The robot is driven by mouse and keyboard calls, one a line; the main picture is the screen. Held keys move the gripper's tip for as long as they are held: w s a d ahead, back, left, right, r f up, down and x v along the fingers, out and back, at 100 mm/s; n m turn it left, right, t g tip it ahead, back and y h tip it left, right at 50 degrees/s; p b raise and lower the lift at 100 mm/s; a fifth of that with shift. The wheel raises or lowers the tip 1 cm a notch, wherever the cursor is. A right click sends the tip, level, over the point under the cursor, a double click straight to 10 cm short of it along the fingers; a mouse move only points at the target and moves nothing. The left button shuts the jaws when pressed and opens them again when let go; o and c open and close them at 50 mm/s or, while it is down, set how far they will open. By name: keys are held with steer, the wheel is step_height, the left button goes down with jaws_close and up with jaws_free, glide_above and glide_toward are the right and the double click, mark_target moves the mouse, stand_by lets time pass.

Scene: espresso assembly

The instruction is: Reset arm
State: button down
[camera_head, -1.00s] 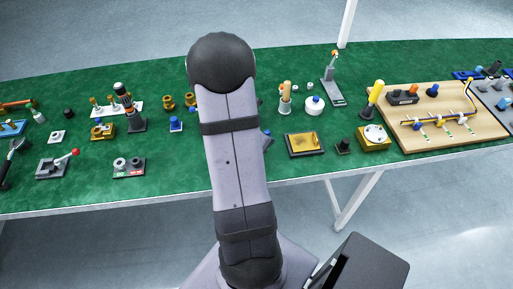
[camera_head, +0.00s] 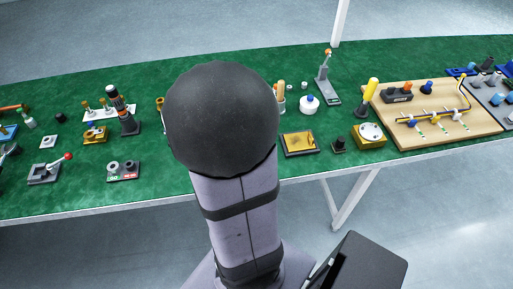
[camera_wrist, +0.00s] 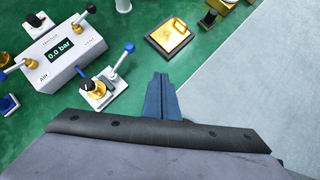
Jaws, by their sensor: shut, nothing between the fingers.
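My gripper (camera_wrist: 162,82) shows in the wrist view as two dark blue fingers, shut together with nothing between them. It points out over the green table near its front edge, apart from the objects in sight. In the head view my arm's large dark round joint stands in front of the table and hides my gripper and the middle of the table.
In the wrist view a white box with a "0.0 bar" display (camera_wrist: 60,52) and a small valve with a blue handle (camera_wrist: 100,91) lie to the left. A dark-framed yellow tray (camera_wrist: 173,36) lies ahead. A wooden board (camera_head: 440,133) with blue pipework is at the right.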

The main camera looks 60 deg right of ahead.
steer(key=shift+s+a+r, duration=0.15)
steer(key=shift+a+r, duration=0.05)
steer(key=shift+a, duration=0.1)
